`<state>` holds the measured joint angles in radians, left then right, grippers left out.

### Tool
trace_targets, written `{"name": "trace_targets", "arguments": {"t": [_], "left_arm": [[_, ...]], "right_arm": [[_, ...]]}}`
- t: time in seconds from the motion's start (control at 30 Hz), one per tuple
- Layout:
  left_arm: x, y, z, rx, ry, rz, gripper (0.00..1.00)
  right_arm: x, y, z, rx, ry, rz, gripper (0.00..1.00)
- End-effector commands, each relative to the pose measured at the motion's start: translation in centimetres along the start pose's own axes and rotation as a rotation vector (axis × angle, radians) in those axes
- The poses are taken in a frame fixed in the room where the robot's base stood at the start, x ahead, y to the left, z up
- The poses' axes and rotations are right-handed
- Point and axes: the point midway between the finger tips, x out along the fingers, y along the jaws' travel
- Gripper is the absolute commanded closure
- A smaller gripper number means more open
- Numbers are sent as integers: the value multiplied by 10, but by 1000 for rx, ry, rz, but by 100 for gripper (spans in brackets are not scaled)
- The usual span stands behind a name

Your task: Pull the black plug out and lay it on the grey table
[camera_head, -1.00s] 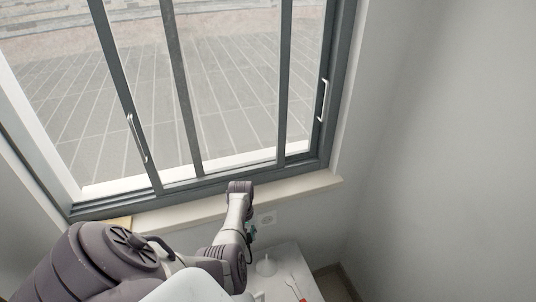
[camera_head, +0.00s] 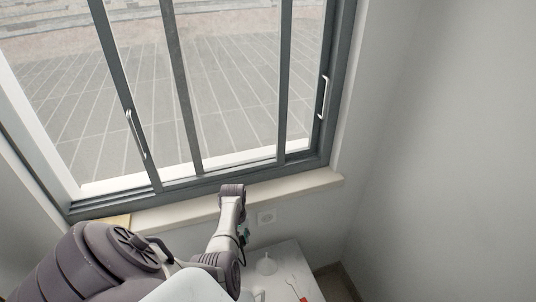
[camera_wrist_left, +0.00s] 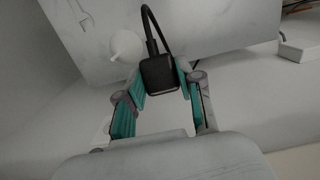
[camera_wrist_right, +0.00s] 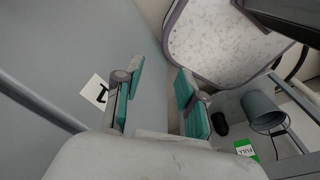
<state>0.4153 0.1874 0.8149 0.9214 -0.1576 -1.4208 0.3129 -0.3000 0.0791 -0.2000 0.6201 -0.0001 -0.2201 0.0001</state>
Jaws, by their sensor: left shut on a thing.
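The black plug (camera_wrist_left: 160,73) is between the teal fingers of my left gripper (camera_wrist_left: 159,80), which is shut on it. Its black cable loops up from it in the left wrist view. In the head view the left gripper (camera_head: 243,235) is low by the wall, left of the white wall socket (camera_head: 266,217). The socket face shows with nothing in it, and the plug looks apart from it. The grey table (camera_head: 284,262) is below and right of the gripper. My right gripper (camera_wrist_right: 160,82) is open and empty.
A white funnel (camera_head: 266,266) and a tool with a red handle (camera_head: 298,289) are on the table. The funnel also shows in the left wrist view (camera_wrist_left: 126,46). A window sill (camera_head: 290,189) runs above the socket.

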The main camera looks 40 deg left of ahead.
Motion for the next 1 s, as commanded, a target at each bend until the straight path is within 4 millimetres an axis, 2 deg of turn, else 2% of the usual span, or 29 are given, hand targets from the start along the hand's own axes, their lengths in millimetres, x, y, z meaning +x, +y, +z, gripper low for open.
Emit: {"name": "trace_targets", "arguments": {"t": [1.0], "left_arm": [[53,0,-5,0,1,1,100]], "right_arm": [[43,0,4,-1,0,1,60]]}}
